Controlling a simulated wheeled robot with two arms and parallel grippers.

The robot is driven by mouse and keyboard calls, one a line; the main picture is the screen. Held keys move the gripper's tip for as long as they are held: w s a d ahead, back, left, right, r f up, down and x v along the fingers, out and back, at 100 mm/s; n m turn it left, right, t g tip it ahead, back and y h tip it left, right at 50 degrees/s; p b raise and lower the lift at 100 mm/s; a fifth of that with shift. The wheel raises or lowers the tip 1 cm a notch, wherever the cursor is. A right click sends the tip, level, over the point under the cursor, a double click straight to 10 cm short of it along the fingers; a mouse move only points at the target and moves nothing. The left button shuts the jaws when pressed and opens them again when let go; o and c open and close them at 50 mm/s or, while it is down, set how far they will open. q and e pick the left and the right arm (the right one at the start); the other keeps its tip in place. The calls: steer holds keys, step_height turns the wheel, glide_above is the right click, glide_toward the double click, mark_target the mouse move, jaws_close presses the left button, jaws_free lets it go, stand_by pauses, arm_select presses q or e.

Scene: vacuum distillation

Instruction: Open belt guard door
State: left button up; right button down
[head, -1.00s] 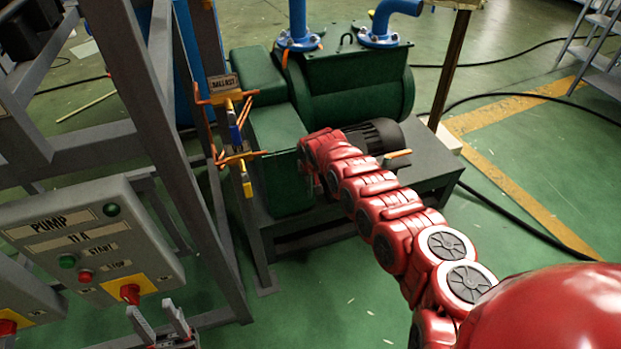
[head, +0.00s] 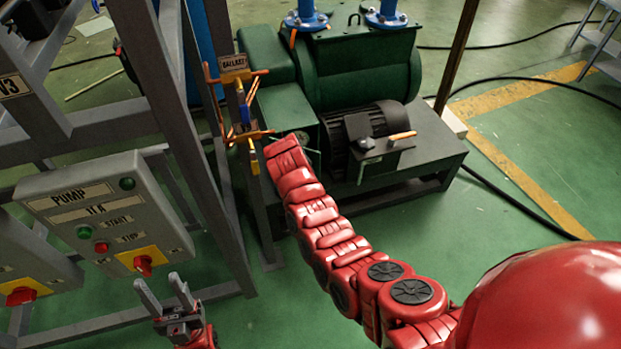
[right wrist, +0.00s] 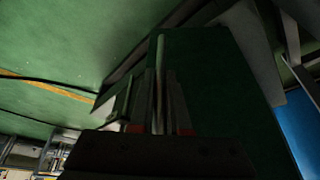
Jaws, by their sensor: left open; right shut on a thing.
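The green belt guard (head: 283,107) stands at the left end of the green pump set in the head view. My right arm reaches its front and covers the lower part, so how far the door stands open cannot be told there. In the right wrist view a large dark green panel (right wrist: 215,95) fills the middle right. My right gripper (right wrist: 160,105) is shut on a thin upright edge or handle of the belt guard door (right wrist: 160,62); which of these is unclear. My left gripper (head: 160,287) is open and empty at the lower left of the head view, away from the guard.
A grey frame (head: 183,110) with orange and yellow valve handles stands close left of the guard. A pump control box (head: 105,215) is nearer. The black motor (head: 365,135) sits right of the guard.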

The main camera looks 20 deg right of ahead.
steer(key=shift+s+a+f, duration=0.1)
steer(key=shift+s+a, duration=0.3)
steer(key=shift+a, duration=0.2)
steer(key=c, duration=0.9)
jaws_free()
steer(key=p+v, duration=0.1)
steer(key=v, duration=0.6)
steer(key=shift+a+r, duration=0.1)
steer(key=shift+r, duration=0.15)
